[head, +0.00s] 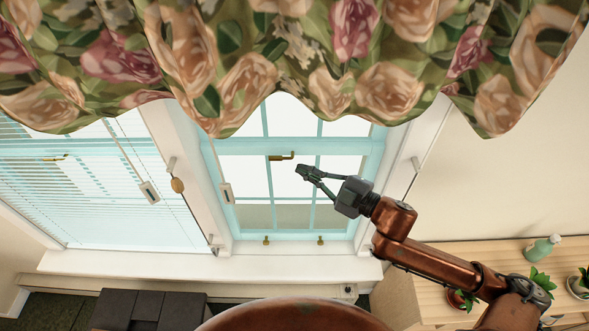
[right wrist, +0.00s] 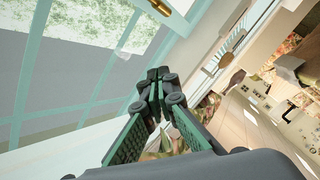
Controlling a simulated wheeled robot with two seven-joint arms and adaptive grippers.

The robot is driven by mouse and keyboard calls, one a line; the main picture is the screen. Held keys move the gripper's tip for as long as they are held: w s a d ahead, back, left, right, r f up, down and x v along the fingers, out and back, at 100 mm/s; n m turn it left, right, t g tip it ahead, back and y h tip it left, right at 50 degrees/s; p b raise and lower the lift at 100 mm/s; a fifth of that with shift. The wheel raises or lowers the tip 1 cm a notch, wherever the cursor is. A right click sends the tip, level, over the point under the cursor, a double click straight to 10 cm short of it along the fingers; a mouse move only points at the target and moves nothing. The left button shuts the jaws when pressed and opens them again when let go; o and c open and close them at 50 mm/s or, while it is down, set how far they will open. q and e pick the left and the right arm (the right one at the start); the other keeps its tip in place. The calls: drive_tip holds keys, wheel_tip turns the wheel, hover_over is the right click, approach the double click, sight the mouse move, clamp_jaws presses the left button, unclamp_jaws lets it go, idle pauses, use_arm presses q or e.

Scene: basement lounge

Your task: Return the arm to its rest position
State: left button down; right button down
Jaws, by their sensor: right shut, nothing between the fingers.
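My right arm reaches in from the lower right of the head view, in front of the window (head: 290,190). Its right gripper (head: 301,171) points left and is shut and empty. A brass window latch (head: 282,157) sits just above and left of the fingertips in the head view, apart from them as far as I can tell. In the right wrist view, the shut fingers (right wrist: 155,85) meet below a brass latch (right wrist: 160,7), with the window's pale blue frame behind. My left gripper is not in view.
A floral valance (head: 250,60) hangs across the top. Blinds (head: 90,185) cover the left window. A white sill (head: 200,265) runs below. A wooden shelf (head: 420,295) with potted plants (head: 541,281) and a green bottle (head: 543,247) lies beside my right arm. A dark seat (head: 140,310) stands below left.

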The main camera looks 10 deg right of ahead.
drive_tip(key=shift+s+d+r, duration=0.2)
drive_tip(key=shift+s+d, duration=0.15)
drive_tip(key=shift+s, duration=0.1)
